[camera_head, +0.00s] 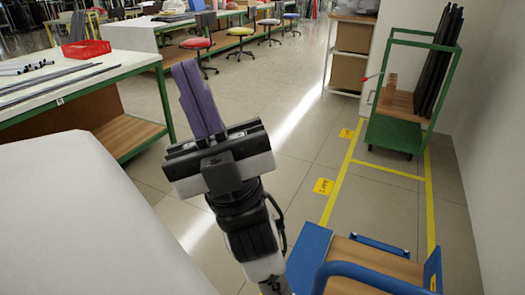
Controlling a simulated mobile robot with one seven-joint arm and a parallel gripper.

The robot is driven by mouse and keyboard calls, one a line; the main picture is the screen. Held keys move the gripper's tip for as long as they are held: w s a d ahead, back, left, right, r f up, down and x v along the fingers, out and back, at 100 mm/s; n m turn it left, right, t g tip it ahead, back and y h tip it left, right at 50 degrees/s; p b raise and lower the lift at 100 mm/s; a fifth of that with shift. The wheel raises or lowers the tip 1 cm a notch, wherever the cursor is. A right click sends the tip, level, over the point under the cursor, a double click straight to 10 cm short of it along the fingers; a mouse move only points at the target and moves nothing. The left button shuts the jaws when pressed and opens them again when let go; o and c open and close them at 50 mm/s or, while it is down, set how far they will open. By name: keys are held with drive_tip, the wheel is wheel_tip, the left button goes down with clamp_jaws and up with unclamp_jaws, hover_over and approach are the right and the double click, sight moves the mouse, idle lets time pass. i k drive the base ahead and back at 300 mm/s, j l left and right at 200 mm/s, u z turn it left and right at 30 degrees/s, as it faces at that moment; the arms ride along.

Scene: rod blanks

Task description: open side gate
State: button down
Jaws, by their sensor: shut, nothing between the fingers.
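My gripper (187,68) is in the left middle of the head view, with its purple fingers pointing up and pressed together, empty. It is apart from both carts. A green cart (389,137) stands at the upper right, holding long dark rods (439,62) upright and a small brown block on its wooden deck. I cannot tell whether this is a side gate. A blue cart (310,258) with a wooden deck is at the lower right, partly cut off by the frame. No side gate is clearly identifiable.
A workbench (92,75) with rods and a red basket (86,49) stands at the left. Several stools line the benches behind. A shelf with boxes (350,52) is left of the green cart. Yellow floor lines (343,176) mark a lane; the middle floor is clear.

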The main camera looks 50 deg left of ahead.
sight(308, 252)
drive_tip(key=j+u, duration=0.15)
drive_tip(key=j, duration=0.3)
drive_tip(key=i+j+u, duration=0.2)
drive_tip(key=j, duration=0.25)
drive_tip(key=j+u, duration=0.15)
drive_tip(key=j, duration=0.3)
drive_tip(key=i+j+u, duration=0.15)
drive_tip(key=j, duration=0.25)
drive_tip(key=i+j+u, duration=0.15)
drive_tip(key=j, duration=0.25)
drive_tip(key=i+j+u, duration=0.2)
drive_tip(key=j, duration=0.2)
drive_tip(key=i+j+u, duration=0.15)
drive_tip(key=j, duration=0.25)
drive_tip(key=k, duration=0.05)
